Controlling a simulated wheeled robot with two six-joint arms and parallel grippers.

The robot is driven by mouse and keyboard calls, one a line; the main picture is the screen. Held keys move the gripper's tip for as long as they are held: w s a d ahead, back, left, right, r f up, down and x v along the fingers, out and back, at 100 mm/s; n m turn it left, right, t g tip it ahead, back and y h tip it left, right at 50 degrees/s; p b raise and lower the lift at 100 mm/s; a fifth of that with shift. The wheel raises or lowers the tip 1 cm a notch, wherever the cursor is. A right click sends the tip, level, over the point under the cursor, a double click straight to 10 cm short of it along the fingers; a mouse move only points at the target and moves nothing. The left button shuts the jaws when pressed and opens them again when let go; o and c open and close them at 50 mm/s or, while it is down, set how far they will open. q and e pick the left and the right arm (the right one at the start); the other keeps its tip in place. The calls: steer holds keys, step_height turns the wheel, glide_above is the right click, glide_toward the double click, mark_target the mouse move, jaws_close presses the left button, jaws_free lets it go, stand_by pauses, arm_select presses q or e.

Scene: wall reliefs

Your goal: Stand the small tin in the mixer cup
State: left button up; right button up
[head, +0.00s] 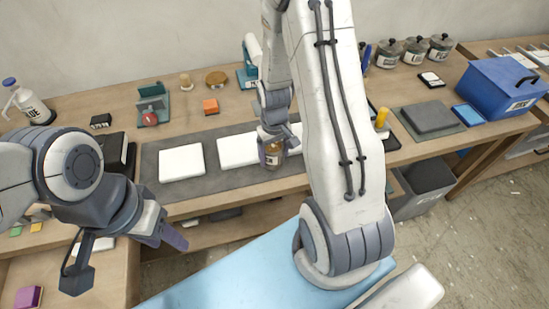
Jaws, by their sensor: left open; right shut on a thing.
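My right gripper (272,146) reaches down over the grey mat and is shut on a small brownish container (274,160), which looks like the small tin. The fingers cover part of it, and I cannot tell whether it touches the mat. A teal and white machine (247,77), perhaps the mixer, stands behind my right arm and is partly hidden. I cannot make out its cup. My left gripper (166,238) is open and empty in front of the bench's front edge, at the lower left.
White slabs (182,162) lie on the grey mat (150,160). Lidded jars (414,50) and a blue box (502,88) are at right. My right arm hides the bench's middle.

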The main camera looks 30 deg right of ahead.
mark_target(275, 161)
steer(key=f, duration=0.2)
steer(key=shift+s+f, duration=0.2)
steer(key=shift+f, duration=0.1)
jaws_close()
steer(key=shift+f, duration=0.15)
steer(key=o, duration=1.5)
jaws_free()
steer(key=shift+w, duration=0.15)
step_height(275, 161, up, 12)
steer(key=shift+r+b, duration=0.15)
steer(key=shift+b, duration=0.35)
steer(key=s+a+r+n, duration=0.2)
steer(key=s+a+r, duration=0.1)
steer(key=a, duration=0.4)
steer(key=s+a+r+n, duration=0.2)
steer(key=s+a+r, duration=0.1)
steer(key=a, duration=0.4)
steer(key=s+a+r+n, duration=0.1)
steer(key=s+a, duration=0.1)
steer(key=s, duration=0.2)
steer(key=s+a+r+n, duration=0.1)
steer(key=s+a, duration=0.2)
steer(key=s, duration=0.1)
steer(key=s+a+r+n+y, duration=0.1)
steer(key=s+a, duration=0.1)
steer(key=s, duration=0.1)
steer(key=shift+s+a+n, duration=0.4)
